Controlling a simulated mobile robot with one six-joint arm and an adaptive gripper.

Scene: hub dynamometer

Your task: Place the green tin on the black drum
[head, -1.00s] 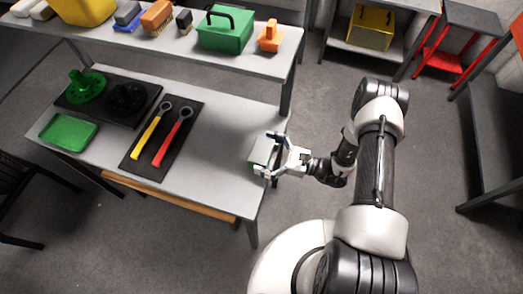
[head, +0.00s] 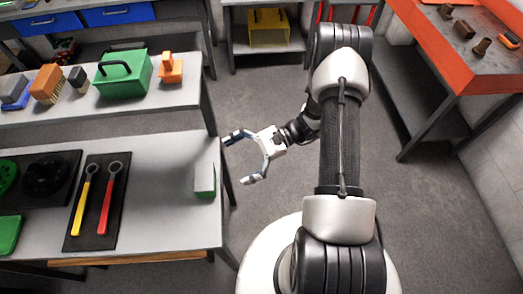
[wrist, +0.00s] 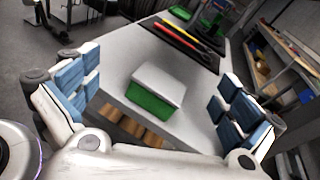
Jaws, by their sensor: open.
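The green tin (head: 205,181), a small box with a pale grey lid and green side, stands on the grey table (head: 165,160) near its right edge. In the wrist view the tin (wrist: 150,104) is centred ahead between the fingers. My gripper (head: 238,160) is open and empty just right of the tin and clear of it, its fingers pointing towards the table. The black drum (head: 46,176) sits on a dark mat at the table's left, next to a green round part (head: 7,175) cut by the frame edge.
A yellow wrench (head: 82,200) and a red wrench (head: 109,200) lie on a black mat between drum and tin. A raised shelf behind holds a green toolbox (head: 123,76), an orange item (head: 170,68) and brushes. Bare tabletop surrounds the tin.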

